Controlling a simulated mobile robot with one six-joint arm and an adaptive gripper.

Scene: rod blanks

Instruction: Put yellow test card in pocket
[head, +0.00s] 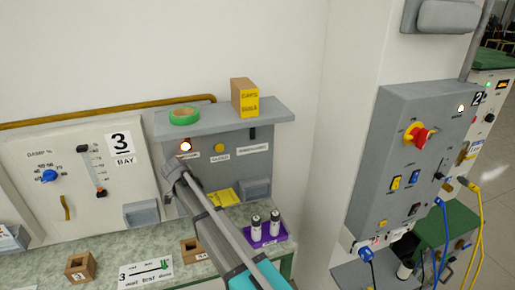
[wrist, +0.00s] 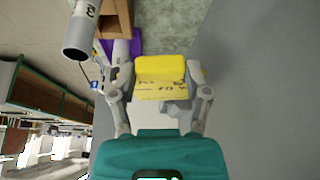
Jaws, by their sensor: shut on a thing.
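The yellow test card (wrist: 160,70) is pinched between the two fingers of my gripper (wrist: 160,93) in the wrist view. Part of its printing shows near the fingers. In the head view a yellow card (head: 222,198) shows in front of the lower grey panel, just right of my arm. My arm hides the gripper there. A grey pocket (head: 254,189) is on that panel, right of the card. Another grey pocket (head: 141,213) is on the cream bay 3 panel. I cannot tell whether the card touches the panel.
A purple holder (head: 268,238) with two white-and-black cylinders stands on the bench below. Small wooden blocks (head: 80,266) and a white label sheet (head: 146,273) lie to the left. A shelf (head: 220,122) with green tape (head: 184,115) and a box (head: 244,98) juts out above the panel.

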